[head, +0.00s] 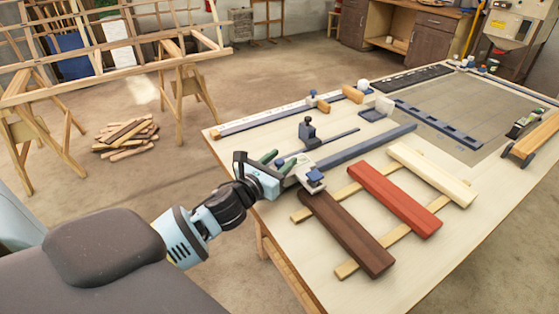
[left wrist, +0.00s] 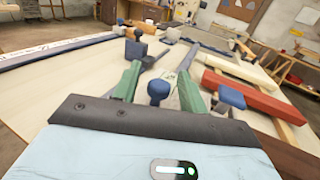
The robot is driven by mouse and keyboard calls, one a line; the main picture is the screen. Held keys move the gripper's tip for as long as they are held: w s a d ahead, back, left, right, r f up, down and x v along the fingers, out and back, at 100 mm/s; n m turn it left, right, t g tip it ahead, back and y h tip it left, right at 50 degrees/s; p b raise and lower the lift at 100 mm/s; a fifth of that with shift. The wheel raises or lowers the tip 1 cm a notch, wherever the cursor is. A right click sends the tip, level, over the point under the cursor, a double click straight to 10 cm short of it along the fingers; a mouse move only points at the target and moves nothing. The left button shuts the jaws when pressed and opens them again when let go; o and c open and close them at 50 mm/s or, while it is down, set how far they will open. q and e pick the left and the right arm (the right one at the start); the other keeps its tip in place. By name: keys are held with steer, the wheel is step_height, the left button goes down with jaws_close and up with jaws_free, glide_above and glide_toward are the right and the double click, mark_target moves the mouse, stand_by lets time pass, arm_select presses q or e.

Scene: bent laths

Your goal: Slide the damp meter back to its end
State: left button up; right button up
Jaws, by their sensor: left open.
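My left gripper (head: 279,161) is open over the near left table edge. In the left wrist view its green fingers (left wrist: 158,76) stand apart, with a blue round knob (left wrist: 158,91) showing between them; contact cannot be told. A pale metal slider with blue knobs (head: 311,178) sits just right of the gripper, at the near end of a blue-grey bar (head: 366,145). A dark upright tool (head: 308,132) on a thin rail stands beyond; it also shows in the left wrist view (left wrist: 136,50). I cannot tell which piece is the damp meter. My right gripper is not in view.
Brown (head: 345,232), red (head: 394,198) and cream (head: 432,174) laths lie across two thin strips right of the gripper. A long white rule (head: 270,118) lies along the far left edge. A grey mat (head: 470,100) is at the back right.

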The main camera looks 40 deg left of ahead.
arm_select(q)
steer(key=shift+c, duration=0.2)
jaws_close()
